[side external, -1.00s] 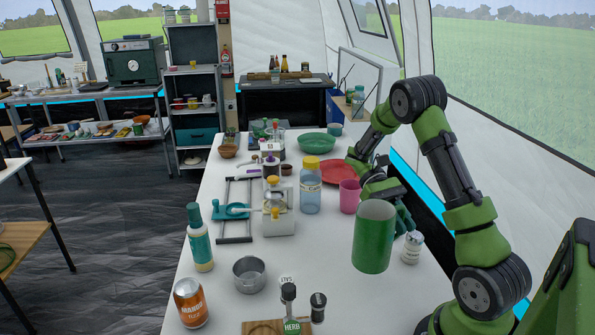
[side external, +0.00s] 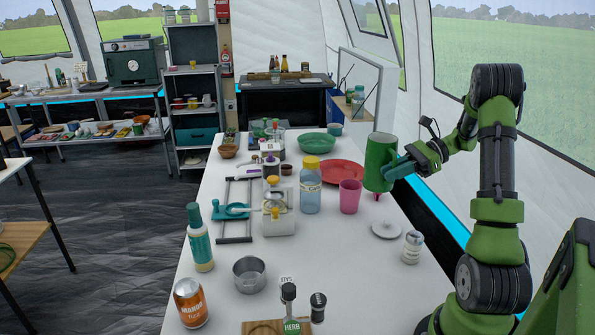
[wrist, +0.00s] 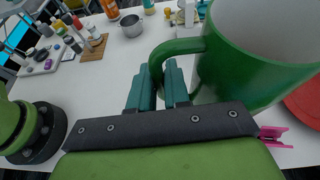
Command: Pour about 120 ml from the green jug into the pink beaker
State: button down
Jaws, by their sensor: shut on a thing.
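The green jug (side external: 379,160) is held about upright, right of and slightly behind the pink beaker (side external: 350,195). It looks raised off the table. My gripper (side external: 397,171) is shut on its handle from the right. In the wrist view the jug (wrist: 255,70) fills the upper right and its handle (wrist: 168,47) runs to the fingers (wrist: 160,88). Its pale inside wall shows; no liquid level can be made out. The beaker stands upright on the table, apart from the jug. Its contents are hidden.
A red plate (side external: 342,172) lies behind the beaker, and a yellow-capped jar (side external: 310,190) stands left of it. A small pink item (side external: 377,196) is below the jug. A white disc (side external: 386,230) and a small shaker (side external: 412,247) are nearer.

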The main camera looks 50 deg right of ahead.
jog(key=d+r+m+t+h, duration=0.2)
jog(key=d+m+t+h, duration=0.1)
jog(key=d, duration=0.3)
jog(key=f, duration=1.2)
jog(key=shift+s+a+f, duration=0.2)
jog(key=shift+a+f, duration=0.1)
jog(key=shift+f, duration=0.05)
jog(key=shift+r, duration=0.1)
jog(key=shift+g, duration=0.3)
